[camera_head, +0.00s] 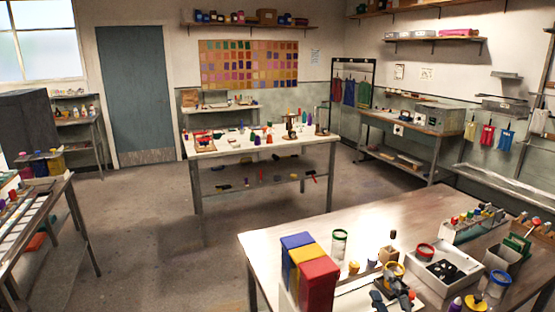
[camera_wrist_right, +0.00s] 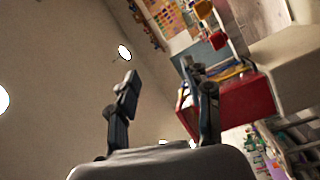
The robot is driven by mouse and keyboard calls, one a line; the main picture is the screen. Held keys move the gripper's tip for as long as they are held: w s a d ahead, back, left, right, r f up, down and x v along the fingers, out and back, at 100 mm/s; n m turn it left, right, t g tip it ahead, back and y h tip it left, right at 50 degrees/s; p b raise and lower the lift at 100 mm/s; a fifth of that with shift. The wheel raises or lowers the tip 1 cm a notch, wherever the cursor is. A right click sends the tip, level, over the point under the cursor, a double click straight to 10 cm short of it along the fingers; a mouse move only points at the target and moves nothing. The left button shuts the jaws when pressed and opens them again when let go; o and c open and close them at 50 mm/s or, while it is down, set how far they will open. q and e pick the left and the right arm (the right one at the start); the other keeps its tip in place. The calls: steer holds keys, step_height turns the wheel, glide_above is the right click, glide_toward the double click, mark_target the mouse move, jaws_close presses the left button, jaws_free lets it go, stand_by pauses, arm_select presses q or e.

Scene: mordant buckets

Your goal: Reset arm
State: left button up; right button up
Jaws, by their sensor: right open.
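My right gripper (camera_head: 392,294) shows small and dark at the bottom edge of the head view, low over the near table (camera_head: 385,222). In the right wrist view its two dark fingers (camera_wrist_right: 162,74) stand well apart, with nothing between them. A red box (camera_wrist_right: 238,104) shows behind the right-hand finger in that view; I cannot tell whether it touches. In the head view, tall blue, yellow and red boxes (camera_head: 319,284) stand left of the gripper. My left gripper is in neither view.
A white tray (camera_head: 462,262) and jars (camera_head: 338,243) crowd the near table around the gripper. The table's back left part is clear. A cluttered middle table (camera_head: 225,149) stands farther back, with open floor (camera_head: 150,215) on the left. Shelves and benches line the walls.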

steer(key=s+d+f+m+g+h, duration=0.25)
steer(key=s+f+m+g, duration=0.25)
steer(key=s+f+m, duration=0.3)
steer(key=s+a+f+m+g, duration=0.2)
steer(key=s+f+g, duration=0.15)
steer(key=s, duration=0.35)
steer(key=s+a+f+m+g+y, duration=0.1)
steer(key=s+f+m+g, duration=0.15)
steer(key=s+f, duration=0.35)
steer(key=s+a+f+m+g, duration=0.1)
steer(key=s+a+f+g, duration=0.2)
steer(key=s, duration=0.6)
step_height(320, 180, down, 30)
steer(key=g+b, duration=0.3)
steer(key=b, duration=0.2)
steer(key=s+d+f+b, duration=0.2)
steer(key=s+f, duration=0.7)
steer(key=f, duration=0.2)
steer(key=s+d+f+b, duration=0.1)
steer(key=s+f+b, duration=0.2)
steer(key=s+f, duration=0.6)
step_height(320, 180, down, 2)
steer(key=shift+d+g, duration=0.4)
steer(key=shift+s+n, duration=0.15)
steer(key=shift+n, duration=0.1)
